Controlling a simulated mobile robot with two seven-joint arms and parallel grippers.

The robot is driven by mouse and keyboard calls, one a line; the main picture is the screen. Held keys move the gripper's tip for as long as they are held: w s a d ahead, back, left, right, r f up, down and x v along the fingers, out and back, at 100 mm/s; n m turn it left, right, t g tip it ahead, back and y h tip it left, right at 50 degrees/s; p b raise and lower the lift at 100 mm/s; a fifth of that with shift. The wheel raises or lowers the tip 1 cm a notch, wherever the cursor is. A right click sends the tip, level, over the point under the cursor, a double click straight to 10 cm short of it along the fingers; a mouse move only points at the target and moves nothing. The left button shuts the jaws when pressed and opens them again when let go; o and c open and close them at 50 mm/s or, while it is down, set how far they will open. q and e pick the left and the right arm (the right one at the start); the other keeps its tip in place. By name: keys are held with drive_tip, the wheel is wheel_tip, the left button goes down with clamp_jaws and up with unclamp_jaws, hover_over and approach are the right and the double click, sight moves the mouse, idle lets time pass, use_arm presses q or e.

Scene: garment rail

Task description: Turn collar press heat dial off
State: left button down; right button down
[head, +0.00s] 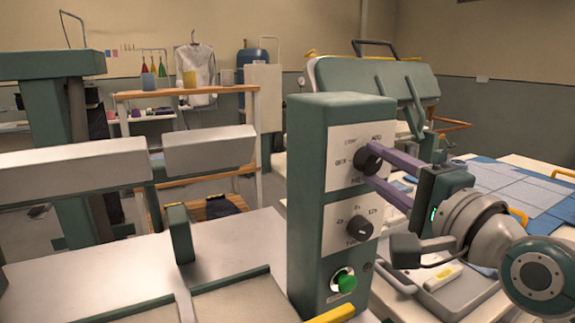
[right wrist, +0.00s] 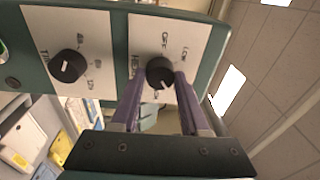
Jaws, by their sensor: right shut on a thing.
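The collar press control box (head: 306,190) is a green upright housing with white dial plates. Its upper black dial (head: 367,158) is the heat dial; it also shows in the right wrist view (right wrist: 160,72). There its white mark points down, away from the OFF lettering above the dial. My right gripper (head: 369,167) comes in from the right, its two purple fingers shut on the heat dial. The fingers (right wrist: 156,88) sit at either side of the knob in the right wrist view. My left gripper is not in view.
A timer dial (head: 358,228) sits below the heat dial, with a green button (head: 345,281) under it. A grey tray (head: 449,291) and a blue mat (head: 515,190) lie on the table at the right. The press's pale surface (head: 120,280) lies left of the box.

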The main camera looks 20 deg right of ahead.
drive_tip(key=n+y, duration=0.1)
drive_tip(key=n, duration=1)
drive_tip(key=shift+y, duration=0.4)
drive_tip(key=n, duration=0.4)
drive_tip(key=shift+d+y+p, duration=0.1)
drive_tip(key=shift+y+p, duration=0.2)
drive_tip(key=shift+p, duration=0.05)
drive_tip(key=n, duration=0.4)
drive_tip(key=shift+y+p, duration=0.3)
drive_tip(key=n+p, duration=0.1)
drive_tip(key=n, duration=0.4)
drive_tip(key=shift+d+y, duration=0.1)
drive_tip(key=shift+y, duration=0.2)
drive_tip(key=n, duration=0.3)
drive_tip(key=shift+r+n+g+p, duration=0.1)
drive_tip(key=shift+n+g+p, duration=0.2)
drive_tip(key=shift+n+p, duration=0.1)
drive_tip(key=shift+n+g, duration=0.3)
drive_tip(key=shift+n, duration=1.4)
